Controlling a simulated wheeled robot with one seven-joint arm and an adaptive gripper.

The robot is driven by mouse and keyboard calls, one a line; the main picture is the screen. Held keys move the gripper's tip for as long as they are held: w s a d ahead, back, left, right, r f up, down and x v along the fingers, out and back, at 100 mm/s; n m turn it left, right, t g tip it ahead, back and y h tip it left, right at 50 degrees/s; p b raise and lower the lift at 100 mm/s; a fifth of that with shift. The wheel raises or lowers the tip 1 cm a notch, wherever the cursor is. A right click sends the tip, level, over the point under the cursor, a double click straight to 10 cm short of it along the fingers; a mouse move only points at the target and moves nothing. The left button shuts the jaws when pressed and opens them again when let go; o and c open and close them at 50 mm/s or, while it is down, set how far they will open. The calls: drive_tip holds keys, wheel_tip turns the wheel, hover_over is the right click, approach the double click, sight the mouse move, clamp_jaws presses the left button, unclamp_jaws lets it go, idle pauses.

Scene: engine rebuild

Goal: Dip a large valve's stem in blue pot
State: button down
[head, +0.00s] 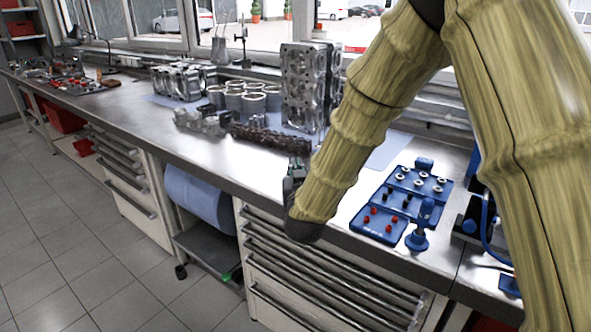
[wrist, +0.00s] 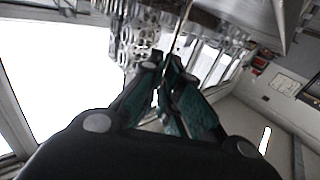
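The blue pot (head: 418,239) stands on the bench at the front right corner of a blue tray, with a blue upright piece (head: 426,211) just behind it. My gripper (head: 292,183) is over the bench's front edge, left of the tray and apart from the pot. My arm hides much of it. In the wrist view its two dark green fingers (wrist: 166,64) are close together. A thin, pale rod (wrist: 182,27) appears to run up from between the fingertips. I cannot tell whether it is a held valve stem or something behind. I cannot make out a large valve for sure.
The blue tray (head: 372,238) holds silver rings and small red and black parts. Left of my arm are a camshaft (head: 268,138), an upright cylinder head (head: 304,88) and several cylinder liners (head: 235,99). Clear bench (head: 190,140) lies along the front edge.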

drive_tip(key=c, duration=1.6)
unclamp_jaws()
drive_tip(key=shift+o, duration=0.2)
drive_tip(key=shift+f, duration=0.1)
